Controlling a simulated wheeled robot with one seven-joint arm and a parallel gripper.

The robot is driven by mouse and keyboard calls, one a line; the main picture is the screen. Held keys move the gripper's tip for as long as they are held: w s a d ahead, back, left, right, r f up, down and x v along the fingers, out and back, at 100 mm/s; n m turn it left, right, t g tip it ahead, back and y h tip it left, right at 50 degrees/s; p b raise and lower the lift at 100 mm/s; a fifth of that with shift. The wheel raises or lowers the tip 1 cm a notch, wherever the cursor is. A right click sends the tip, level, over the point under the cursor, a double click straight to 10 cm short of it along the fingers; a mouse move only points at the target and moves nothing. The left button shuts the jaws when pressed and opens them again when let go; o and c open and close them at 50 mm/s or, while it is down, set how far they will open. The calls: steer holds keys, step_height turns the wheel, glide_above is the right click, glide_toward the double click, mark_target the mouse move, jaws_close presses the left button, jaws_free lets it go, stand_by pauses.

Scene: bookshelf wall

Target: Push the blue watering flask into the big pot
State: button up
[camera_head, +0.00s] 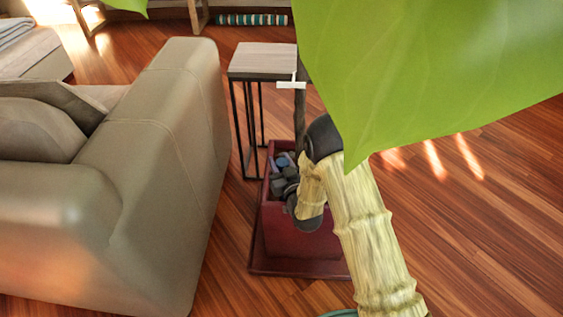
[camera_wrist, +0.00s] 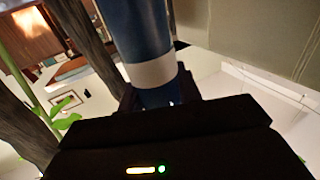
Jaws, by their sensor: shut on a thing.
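The blue watering flask (camera_wrist: 140,30), with a white band around it, fills the upper middle of the wrist view. My gripper (camera_wrist: 158,97) is shut on its near end, below the band. The flask's far end is out of that view. In the head view the big pot (camera_head: 287,231) is a dark red square planter with grey stones and a brown trunk in it. My arm bends over the pot's right side and hides part of it. A small bluish patch (camera_head: 282,160) shows among the stones; I cannot tell whether it is the flask. My fingertips are hidden there.
A beige sofa (camera_head: 150,190) stands close left of the pot. A small side table (camera_head: 262,60) with black legs stands behind it. A large green leaf (camera_head: 420,60) covers the upper right. Wooden floor (camera_head: 480,230) is clear at right.

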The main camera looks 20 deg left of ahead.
steer(key=shift+f+b, duration=1)
steer(key=shift+f, duration=0.35)
steer(key=o, duration=1.5)
steer(key=s+d, duration=0.1)
steer(key=s+d+r+p, duration=0.1)
steer(key=s+d, duration=0.1)
steer(key=s+d+r, duration=0.1)
steer(key=s, duration=0.1)
steer(key=shift+s+d, duration=0.15)
steer(key=shift+s, duration=0.1)
